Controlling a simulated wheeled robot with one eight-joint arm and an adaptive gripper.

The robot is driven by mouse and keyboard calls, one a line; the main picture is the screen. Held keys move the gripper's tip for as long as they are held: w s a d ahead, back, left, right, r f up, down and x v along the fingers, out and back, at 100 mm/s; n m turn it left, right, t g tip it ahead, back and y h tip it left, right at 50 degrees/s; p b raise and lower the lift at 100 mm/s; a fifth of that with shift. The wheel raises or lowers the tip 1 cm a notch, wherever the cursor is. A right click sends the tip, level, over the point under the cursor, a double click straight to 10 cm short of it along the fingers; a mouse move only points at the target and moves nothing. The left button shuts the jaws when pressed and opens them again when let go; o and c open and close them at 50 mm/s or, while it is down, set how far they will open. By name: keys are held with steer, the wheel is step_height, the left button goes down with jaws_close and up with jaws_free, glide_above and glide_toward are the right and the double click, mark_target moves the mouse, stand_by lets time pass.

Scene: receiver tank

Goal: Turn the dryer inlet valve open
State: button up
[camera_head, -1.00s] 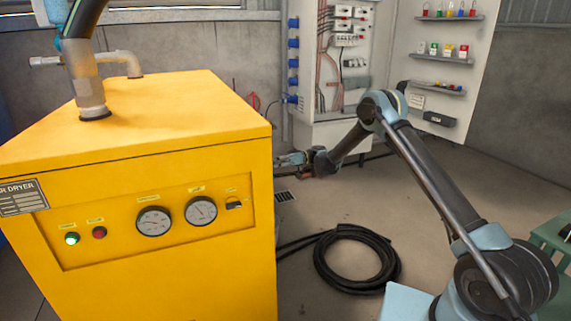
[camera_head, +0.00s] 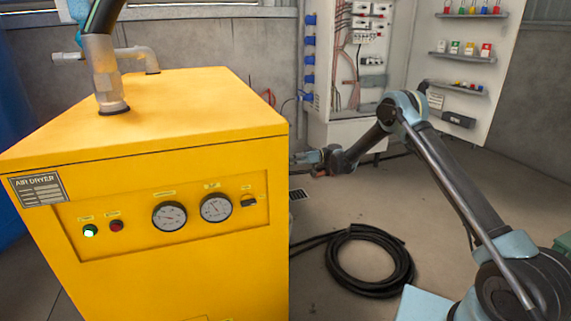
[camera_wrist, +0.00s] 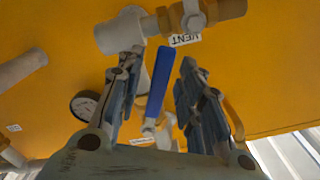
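The yellow air dryer (camera_head: 230,110) fills the left of the head view. My gripper (camera_head: 303,157) is beside its right edge, its fingertips partly hidden. In the wrist view a blue lever handle (camera_wrist: 161,80) shows between the two fingers of my gripper (camera_wrist: 163,62). The gripper is open, with space on both sides of the lever. I cannot tell how near the lever is in depth. The lever runs nearly upright in the picture, slightly tilted.
A grey pipe fitting (camera_wrist: 118,34) and a brass-coloured fitting (camera_wrist: 190,14) lie above the fingers. A gauge (camera_wrist: 85,105) is left of them. A coiled black hose (camera_head: 370,262) lies on the floor. An electrical panel (camera_head: 345,75) stands behind my arm.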

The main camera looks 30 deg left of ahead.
steer(key=v, duration=0.8)
